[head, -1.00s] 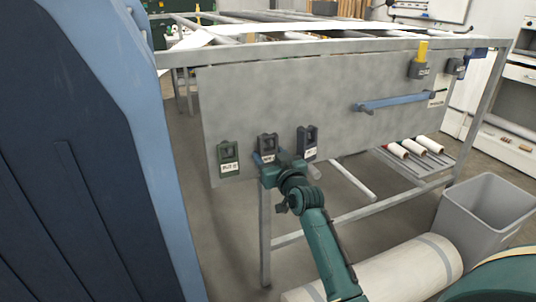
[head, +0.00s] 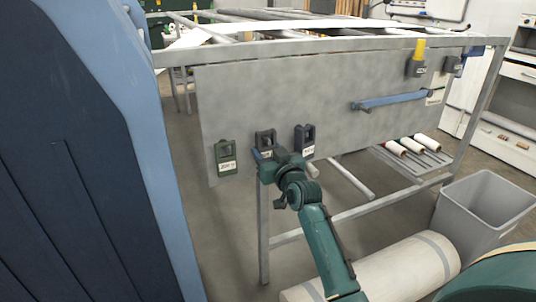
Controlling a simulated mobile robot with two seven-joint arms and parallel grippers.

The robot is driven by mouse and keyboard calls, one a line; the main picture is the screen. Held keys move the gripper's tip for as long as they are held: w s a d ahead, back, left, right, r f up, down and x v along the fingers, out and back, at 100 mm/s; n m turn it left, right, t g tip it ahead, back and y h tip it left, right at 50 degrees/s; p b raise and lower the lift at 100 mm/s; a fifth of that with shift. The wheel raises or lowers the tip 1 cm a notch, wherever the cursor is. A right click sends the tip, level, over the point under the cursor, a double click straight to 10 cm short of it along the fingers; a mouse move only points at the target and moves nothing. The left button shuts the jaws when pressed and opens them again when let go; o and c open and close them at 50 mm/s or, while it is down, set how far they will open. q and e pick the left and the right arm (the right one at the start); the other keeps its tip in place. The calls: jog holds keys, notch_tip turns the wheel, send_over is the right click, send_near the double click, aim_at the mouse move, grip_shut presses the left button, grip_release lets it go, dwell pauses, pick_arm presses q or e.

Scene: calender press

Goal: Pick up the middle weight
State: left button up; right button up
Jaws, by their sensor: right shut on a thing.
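Three weights hang in a row low on the grey side panel (head: 300,95) of the press frame. The left one is green (head: 226,157), the middle weight (head: 265,138) is dark grey, and the right one (head: 304,138) is dark blue; each has a handle opening and a white label. My right gripper (head: 264,155), on a green arm, is shut on the lower part of the middle weight, which stays against the panel. The wrist partly hides the contact and the weight's label. My left gripper is not in view.
A blue lever (head: 392,101) and a yellow-topped block (head: 417,62) sit further right on the panel. A dark blue cabinet (head: 80,160) fills the left side.

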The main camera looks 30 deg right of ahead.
jog(key=s+a+p, duration=0.1)
jog(key=s, duration=1.7)
jog(key=shift+r, duration=0.4)
jog(key=o, duration=0.8)
jog(key=c, duration=0.7)
